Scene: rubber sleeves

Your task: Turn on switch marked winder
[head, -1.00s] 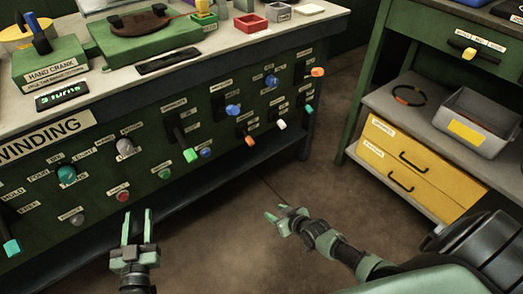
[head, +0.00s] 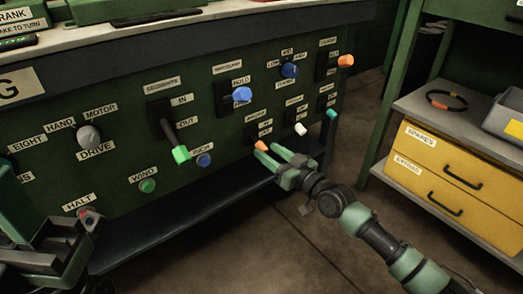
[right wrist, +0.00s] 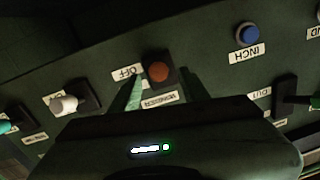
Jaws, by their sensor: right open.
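The switch with an orange knob (head: 262,146) is on the green panel, under a label that seems to read winder. In the right wrist view its orange knob (right wrist: 158,72) shows end-on, beside a label reading OFF (right wrist: 127,73). My right gripper (head: 274,158) is open at the knob in the head view. In the right wrist view my right gripper (right wrist: 160,88) has one finger on each side of the knob, with gaps; contact cannot be told. My left gripper (head: 45,250) is at the lower left of the head view, close to the halt button; its jaw state is unclear.
Near the orange knob are a white knob (head: 300,129), a teal knob (head: 331,114), a blue inch button (head: 204,160) and a green-tipped lever (head: 180,154). A dark ledge (head: 190,205) runs below the panel. Yellow drawers (head: 435,170) stand right. The floor between is clear.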

